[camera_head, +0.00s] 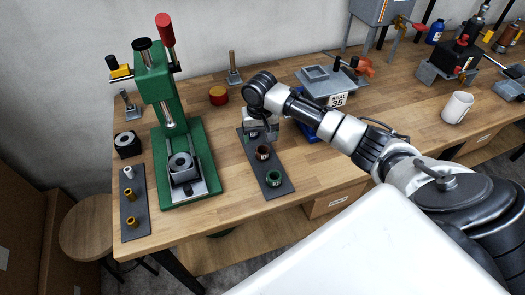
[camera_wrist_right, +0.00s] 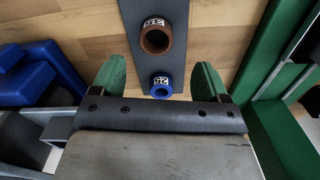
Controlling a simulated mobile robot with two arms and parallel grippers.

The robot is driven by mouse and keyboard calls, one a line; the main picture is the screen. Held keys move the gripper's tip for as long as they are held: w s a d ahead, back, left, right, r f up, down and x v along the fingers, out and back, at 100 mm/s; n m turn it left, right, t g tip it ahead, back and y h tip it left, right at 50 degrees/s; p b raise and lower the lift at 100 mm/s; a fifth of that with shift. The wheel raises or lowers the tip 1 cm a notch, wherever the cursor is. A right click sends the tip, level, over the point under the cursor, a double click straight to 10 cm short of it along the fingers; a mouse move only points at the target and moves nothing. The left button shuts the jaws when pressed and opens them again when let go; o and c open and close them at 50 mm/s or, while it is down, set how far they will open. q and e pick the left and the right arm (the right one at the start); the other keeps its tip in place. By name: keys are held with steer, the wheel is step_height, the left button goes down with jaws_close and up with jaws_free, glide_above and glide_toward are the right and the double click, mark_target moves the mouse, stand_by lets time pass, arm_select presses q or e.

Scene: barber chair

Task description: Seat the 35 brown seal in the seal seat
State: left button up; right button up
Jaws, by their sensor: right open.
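The brown seal (camera_head: 263,153), a short hollow ring, stands on a dark strip mat (camera_head: 282,191). In the right wrist view the brown seal (camera_wrist_right: 156,37) shows a 35 label. My right gripper (camera_head: 260,136) is over the far part of the mat; in its wrist view the green-padded fingers (camera_wrist_right: 158,84) are open. A smaller blue seal (camera_wrist_right: 161,85) labelled 25 appears between them, not gripped. A green seal (camera_head: 273,178) stands at the near end of the mat. A grey block with a round opening (camera_head: 181,164) sits in the green press; I cannot tell whether it is the seal seat. My left gripper is not seen.
The green press (camera_head: 160,90) with a red-knobbed lever stands left. A second dark mat (camera_head: 133,218) holds several small sleeves. A SEAL 35 sign (camera_head: 338,101) stands behind my right arm. A white mug (camera_head: 457,107) is at right. Bare wood lies between press and seal mat.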

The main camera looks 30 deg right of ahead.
mark_target(262, 148)
steer(key=shift+w+f, duration=0.15)
steer(key=shift+f, duration=0.25)
steer(key=f, duration=0.1)
steer(key=f+p, duration=0.1)
steer(key=f, duration=0.2)
steer(key=shift+s+d+f, duration=0.15)
steer(key=shift+s+d, duration=0.15)
steer(key=shift+f+p, duration=0.3)
steer(key=shift+w+f, duration=0.1)
steer(key=shift+c, duration=0.3)
steer(key=c, duration=0.9)
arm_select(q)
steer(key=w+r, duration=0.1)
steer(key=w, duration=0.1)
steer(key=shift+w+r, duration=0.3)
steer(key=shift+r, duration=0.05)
